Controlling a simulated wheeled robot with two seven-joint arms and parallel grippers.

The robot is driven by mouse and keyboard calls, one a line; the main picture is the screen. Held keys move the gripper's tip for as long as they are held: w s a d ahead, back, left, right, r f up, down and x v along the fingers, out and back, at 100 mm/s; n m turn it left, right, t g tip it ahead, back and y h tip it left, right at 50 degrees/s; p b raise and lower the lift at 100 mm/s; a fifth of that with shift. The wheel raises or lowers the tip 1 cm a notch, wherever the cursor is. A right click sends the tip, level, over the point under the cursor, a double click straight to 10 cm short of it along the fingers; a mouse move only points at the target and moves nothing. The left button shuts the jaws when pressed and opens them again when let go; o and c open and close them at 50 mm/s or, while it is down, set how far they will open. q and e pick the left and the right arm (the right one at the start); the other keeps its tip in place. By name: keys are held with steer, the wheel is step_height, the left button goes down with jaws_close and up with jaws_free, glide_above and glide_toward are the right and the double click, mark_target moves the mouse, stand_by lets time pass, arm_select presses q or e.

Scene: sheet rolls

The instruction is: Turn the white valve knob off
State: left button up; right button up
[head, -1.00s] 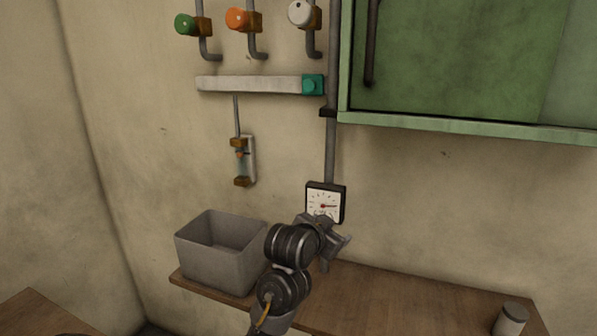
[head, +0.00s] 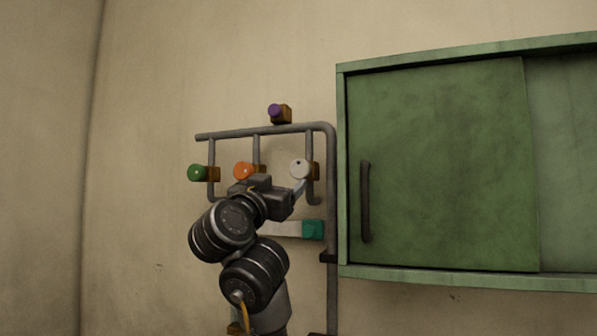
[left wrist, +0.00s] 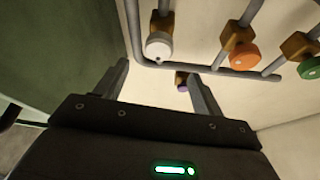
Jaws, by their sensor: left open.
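The white valve knob (head: 300,169) sits on a brass-brown valve body at the right end of a row of three knobs on the wall pipes. My left gripper (head: 300,188) is just below and in front of it in the head view. In the left wrist view the white knob (left wrist: 158,46) shows beyond the open fingers (left wrist: 160,85), nearer the left finger, with nothing held between them. Whether a finger touches the knob cannot be told. My right gripper is not in view.
An orange knob (head: 243,170) and a green knob (head: 198,173) lie left of the white one. A purple knob (head: 275,111) is above, on the top pipe. A teal-ended bar (head: 312,230) runs below. A green cabinet (head: 440,165) stands close to the right.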

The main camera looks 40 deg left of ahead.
mark_target(299, 171)
arm_select(q)
steer(key=p+x, duration=0.1)
steer(key=x, duration=0.7)
steer(key=shift+w+d+r+p, duration=0.1)
steer(key=shift+w+r+p, duration=0.1)
steer(key=shift+w+p, duration=0.15)
steer(key=shift+w+a+r, duration=0.15)
steer(key=shift+w+a, duration=0.1)
steer(key=shift+w, duration=0.45)
